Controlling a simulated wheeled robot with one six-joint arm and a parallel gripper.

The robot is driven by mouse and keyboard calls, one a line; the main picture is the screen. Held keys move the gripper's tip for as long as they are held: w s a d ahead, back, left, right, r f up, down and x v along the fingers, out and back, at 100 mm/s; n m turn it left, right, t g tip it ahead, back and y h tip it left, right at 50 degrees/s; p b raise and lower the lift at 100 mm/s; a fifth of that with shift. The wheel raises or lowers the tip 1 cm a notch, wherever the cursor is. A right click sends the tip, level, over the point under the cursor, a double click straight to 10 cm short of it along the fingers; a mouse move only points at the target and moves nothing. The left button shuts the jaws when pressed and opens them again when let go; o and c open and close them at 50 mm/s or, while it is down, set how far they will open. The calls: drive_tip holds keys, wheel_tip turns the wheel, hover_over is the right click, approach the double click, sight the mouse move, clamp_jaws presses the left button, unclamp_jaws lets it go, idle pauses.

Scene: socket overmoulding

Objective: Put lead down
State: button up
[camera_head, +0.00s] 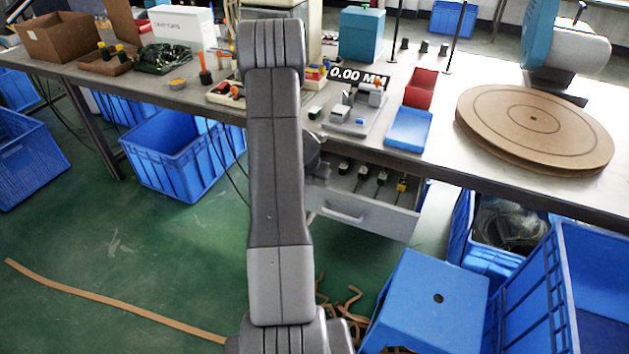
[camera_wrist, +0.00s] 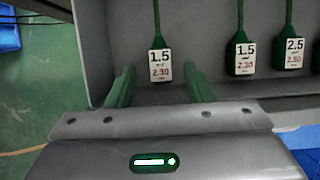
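My gripper (camera_wrist: 159,80) is open in the wrist view, with its two green fingers apart. A lead with a white tag reading 1.5 (camera_wrist: 161,66) lies in the grey drawer (camera_wrist: 205,20), between the fingertips in the picture, with a gap on each side. Its green cable runs up from the tag. A second 1.5 lead (camera_wrist: 245,59) and a 2.5 lead (camera_wrist: 292,54) lie to the right, and another is cut off at the edge. In the head view the open drawer (camera_head: 365,215) hangs under the bench; my arm hides most of the gripper.
The bench (camera_head: 450,150) carries a small grey fixture (camera_head: 352,115), a red bin (camera_head: 420,88), a blue tray (camera_head: 408,128) and a round wooden disc (camera_head: 535,125). Blue crates (camera_head: 180,150) stand under it. A blue box (camera_head: 430,300) stands in front at right.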

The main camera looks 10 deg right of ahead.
drive_tip(key=shift+r+p, duration=0.4)
drive_tip(key=shift+r, duration=0.1)
drive_tip(key=p+v, duration=0.4)
drive_tip(key=v, duration=0.8)
drive_tip(key=shift+r, duration=0.15)
idle(0.6)
